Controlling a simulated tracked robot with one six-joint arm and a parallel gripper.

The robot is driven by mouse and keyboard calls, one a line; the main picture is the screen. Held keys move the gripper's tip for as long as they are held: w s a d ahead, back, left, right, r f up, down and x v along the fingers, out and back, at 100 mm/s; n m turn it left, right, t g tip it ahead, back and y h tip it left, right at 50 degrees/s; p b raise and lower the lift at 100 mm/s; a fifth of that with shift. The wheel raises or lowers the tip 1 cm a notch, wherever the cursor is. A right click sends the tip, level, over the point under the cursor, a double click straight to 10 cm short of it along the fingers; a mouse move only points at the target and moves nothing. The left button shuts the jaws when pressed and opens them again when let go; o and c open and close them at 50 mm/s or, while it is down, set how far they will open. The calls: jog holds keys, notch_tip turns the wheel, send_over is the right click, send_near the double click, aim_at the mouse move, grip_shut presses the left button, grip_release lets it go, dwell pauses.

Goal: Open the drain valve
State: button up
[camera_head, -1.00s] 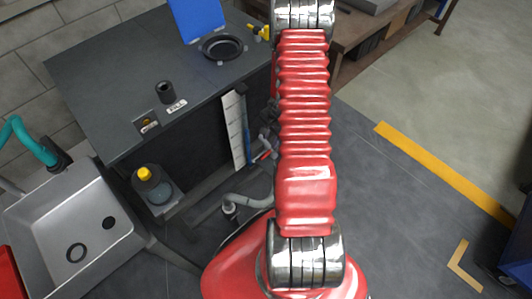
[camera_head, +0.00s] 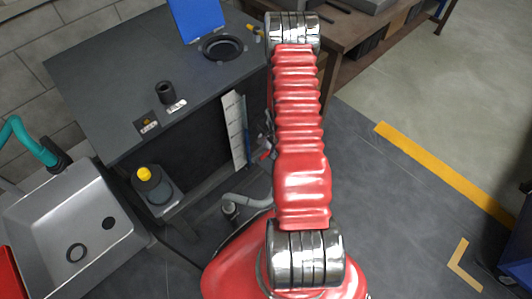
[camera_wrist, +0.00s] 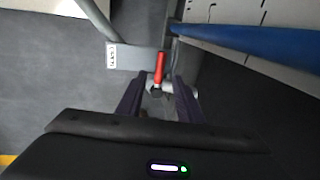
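The drain valve shows in the wrist view as a small pale metal body (camera_wrist: 154,97) with a red lever handle (camera_wrist: 158,68). The handle points up in the picture, away from my gripper's palm. My gripper (camera_wrist: 159,82) is open, with one dark finger on each side of the valve. Gaps show between the fingers and the handle, and I see no clear contact. In the head view a bit of the red handle (camera_head: 265,154) shows beside the cabinet; my arm hides most of my gripper and the valve body there.
A labelled plate (camera_wrist: 130,57) and a grey pipe lie just left of the handle. A blue tube (camera_wrist: 245,44) runs close on the right along a white scale panel (camera_head: 234,130). The dark cabinet (camera_head: 110,80) and sink (camera_head: 45,215) stand left. Floor at right is open.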

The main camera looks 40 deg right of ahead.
aim_at(266, 154)
jog(key=shift+w+f, duration=0.2)
jog(key=shift+f, duration=0.85)
jog(key=shift+w+f, duration=0.25)
jog(key=shift+f, duration=0.75)
jog(key=shift+w+f, duration=0.2)
jog(key=shift+f, duration=0.85)
jog(key=shift+c, duration=0.5)
grip_shut()
